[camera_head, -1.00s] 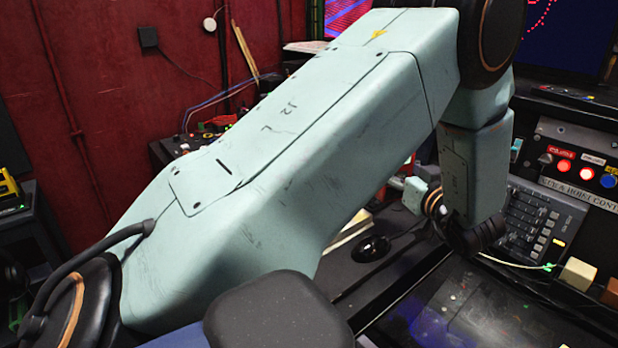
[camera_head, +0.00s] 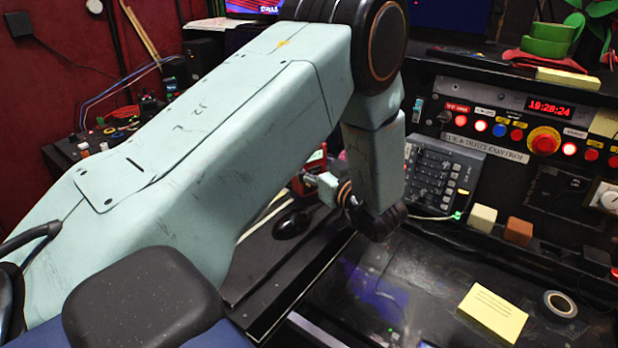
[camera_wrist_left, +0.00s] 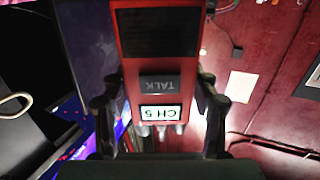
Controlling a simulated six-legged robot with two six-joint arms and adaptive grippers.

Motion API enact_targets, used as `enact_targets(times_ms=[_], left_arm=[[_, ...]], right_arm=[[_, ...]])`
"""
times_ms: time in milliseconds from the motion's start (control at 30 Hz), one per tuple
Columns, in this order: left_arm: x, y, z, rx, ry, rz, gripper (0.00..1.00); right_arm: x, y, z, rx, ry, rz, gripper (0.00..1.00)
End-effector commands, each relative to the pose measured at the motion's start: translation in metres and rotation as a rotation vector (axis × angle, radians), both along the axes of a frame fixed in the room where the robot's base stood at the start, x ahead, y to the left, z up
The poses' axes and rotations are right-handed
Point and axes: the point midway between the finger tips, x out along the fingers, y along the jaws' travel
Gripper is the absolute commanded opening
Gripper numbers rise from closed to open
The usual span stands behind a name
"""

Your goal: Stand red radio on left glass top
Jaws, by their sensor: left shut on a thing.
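The red radio (camera_wrist_left: 160,75) fills the middle of the left wrist view, with a dark grille, a TALK button and a lit CH 5 display that reads upside down. My left gripper (camera_wrist_left: 158,92) has a finger on each side of it and is shut on it. In the head view a small part of the red radio (camera_head: 314,158) shows beside my left arm; the arm hides most of the gripper. A dark glass top (camera_head: 400,290) lies below and right of the arm, with nothing of the radio on it. My right gripper is out of view.
A yellow note (camera_head: 493,312) and a tape roll (camera_head: 560,304) lie on the dark surface. A black mouse (camera_head: 291,224) sits left of the glass.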

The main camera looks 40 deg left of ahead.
Motion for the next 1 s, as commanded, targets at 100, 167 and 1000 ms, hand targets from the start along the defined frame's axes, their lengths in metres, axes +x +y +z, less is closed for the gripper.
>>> enact_targets(times_ms=[100,167,1000], left_arm=[[0.001,-0.001,-0.01,0.002,0.0,-0.001,0.22],[0.001,-0.001,-0.018,0.002,0.001,-0.001,0.22],[0.002,-0.001,-0.037,0.001,0.0,-0.001,0.82]], right_arm=[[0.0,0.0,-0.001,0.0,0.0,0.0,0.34],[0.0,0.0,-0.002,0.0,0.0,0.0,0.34],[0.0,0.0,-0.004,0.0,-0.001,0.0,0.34]])
